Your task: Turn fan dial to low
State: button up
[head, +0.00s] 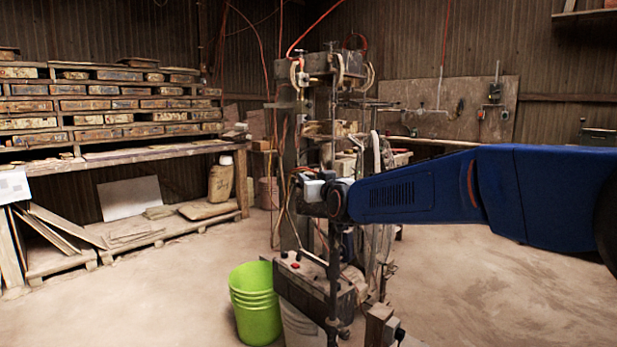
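I cannot make out a fan dial in the head view. My blue arm reaches in from the right edge to the middle of the picture. My gripper (311,190) is at its left end, in front of the tile press (289,220). It is small and cluttered by the press behind it, so its fingers cannot be told apart. I cannot tell whether it touches the press. A control box (318,285) with a red button sits low on the press, below my gripper. A wall board (515,92) at the back right carries small switch boxes (494,91).
A lime green bucket (256,310) stands on the floor left of the press. A wooden bench (120,157) with stacked moulds runs along the left wall, with a tan jug (221,182) near its right end. Hoses and cables hang around the press. The floor at right is open.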

aim_at(308, 173)
jog(key=shift+x, duration=1.95)
jog(key=c, duration=0.8)
jog(key=shift+a+m+t+h, duration=0.1)
jog(key=shift+m+t+h, duration=0.25)
jog(key=shift+m+h, duration=0.75)
jog(key=shift+m+t+h, duration=0.35)
jog(key=shift+m+h, duration=0.25)
jog(key=shift+h, duration=0.9)
jog(key=shift+f+m+h, duration=0.1)
jog(key=shift+m+h, duration=0.9)
jog(key=shift+h, duration=0.5)
jog(key=shift+m+g+h, duration=0.5)
jog(key=shift+m+h, duration=1.1)
jog(key=shift+h, duration=1.2)
